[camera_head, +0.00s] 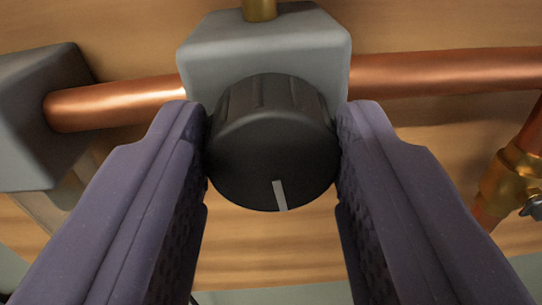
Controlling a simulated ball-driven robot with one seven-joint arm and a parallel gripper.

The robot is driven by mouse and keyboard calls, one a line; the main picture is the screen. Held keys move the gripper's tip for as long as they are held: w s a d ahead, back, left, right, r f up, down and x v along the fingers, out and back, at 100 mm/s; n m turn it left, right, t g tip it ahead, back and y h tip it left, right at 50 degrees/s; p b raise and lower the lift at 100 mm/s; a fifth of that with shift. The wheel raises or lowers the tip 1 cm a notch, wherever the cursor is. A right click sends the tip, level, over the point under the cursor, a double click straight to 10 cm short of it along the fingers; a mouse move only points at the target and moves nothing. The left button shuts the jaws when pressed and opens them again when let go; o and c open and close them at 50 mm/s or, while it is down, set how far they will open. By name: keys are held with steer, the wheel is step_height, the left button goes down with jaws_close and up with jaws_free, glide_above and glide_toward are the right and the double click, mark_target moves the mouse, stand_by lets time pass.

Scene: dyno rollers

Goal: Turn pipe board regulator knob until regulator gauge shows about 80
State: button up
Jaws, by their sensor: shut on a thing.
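The regulator knob (270,150) is black and round with grip ridges. Its white pointer line is near the bottom of its face, slightly right of centre. The knob sits on the front of a grey regulator body (225,60). My gripper (272,145) is shut on the knob, with one purple-grey finger on its left side and one on its right. The regulator gauge and its reading are not in view. A brass stem (260,9) rises from the top of the body and runs out of the picture.
Copper pipe (450,72) runs from both sides of the regulator across a wooden board (420,25). A grey block (40,115) is at the left. A brass fitting (503,182) with a small dark handle is at the right, close to my right finger.

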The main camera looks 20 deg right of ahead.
steer(key=shift+m, duration=0.7)
steer(key=o, duration=1.1)
steer(key=shift+c, duration=0.2)
steer(key=shift+s, duration=0.1)
steer(key=v, duration=0.7)
steer(key=shift+s+a+p, duration=0.15)
steer(key=shift+s+p, duration=0.15)
steer(key=shift+p, duration=0.1)
